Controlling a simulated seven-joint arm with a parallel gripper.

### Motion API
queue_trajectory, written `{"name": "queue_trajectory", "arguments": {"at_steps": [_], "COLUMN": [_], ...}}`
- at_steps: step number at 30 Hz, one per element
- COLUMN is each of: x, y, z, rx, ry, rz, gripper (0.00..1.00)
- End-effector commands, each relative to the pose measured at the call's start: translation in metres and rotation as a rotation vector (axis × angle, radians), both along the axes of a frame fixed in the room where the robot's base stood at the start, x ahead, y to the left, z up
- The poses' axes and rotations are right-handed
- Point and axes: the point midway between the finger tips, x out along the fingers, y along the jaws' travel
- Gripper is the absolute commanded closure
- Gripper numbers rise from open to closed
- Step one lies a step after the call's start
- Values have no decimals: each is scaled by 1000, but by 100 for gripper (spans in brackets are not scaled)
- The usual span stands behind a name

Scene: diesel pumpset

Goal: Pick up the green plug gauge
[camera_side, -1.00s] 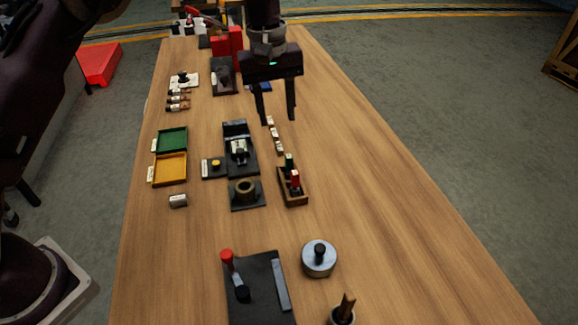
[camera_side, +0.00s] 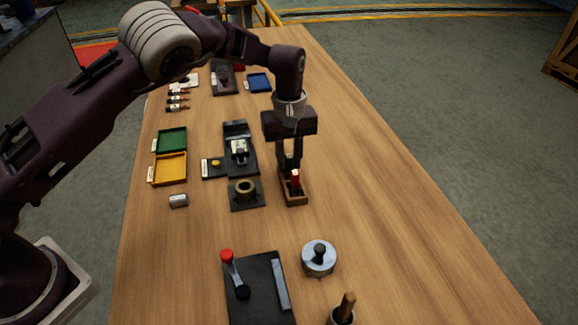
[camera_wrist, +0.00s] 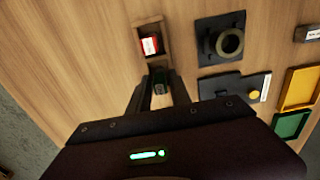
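The green plug gauge (camera_wrist: 160,76) stands upright in the small wooden rack (camera_side: 293,201). In the side view it is mostly hidden behind my fingers, with a bit of green (camera_side: 289,161) showing. My gripper (camera_side: 290,172) points down over the back of the rack, one finger on each side of the green gauge. In the wrist view my gripper's fingertips (camera_wrist: 160,84) sit close against its sides and appear shut on it. The red plug gauge (camera_side: 295,179) stands in the rack's front slot, just in front of my fingers; it also shows in the wrist view (camera_wrist: 149,44).
Left of the rack are a ring on a dark base (camera_side: 246,190), a dark fixture (camera_side: 239,150), and green (camera_side: 171,140) and yellow trays (camera_side: 169,168). A metal weight (camera_side: 319,259) and a lever plate (camera_side: 259,290) are in front. The table's right side is clear.

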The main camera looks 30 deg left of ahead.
Motion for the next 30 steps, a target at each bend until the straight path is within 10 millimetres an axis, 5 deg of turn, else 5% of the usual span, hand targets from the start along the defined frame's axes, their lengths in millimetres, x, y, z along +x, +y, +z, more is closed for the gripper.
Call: {"name": "queue_trajectory", "arguments": {"at_steps": [3, 14, 24, 30], "x": [0, 0, 1, -20], "y": [0, 0, 0, 19], "z": [0, 5, 83, 106], "rx": [0, -1, 0, -4], "ry": [0, -1, -4, -5], "rz": [0, -1, -1, 19], "gripper": [100, 100, 100, 100]}}
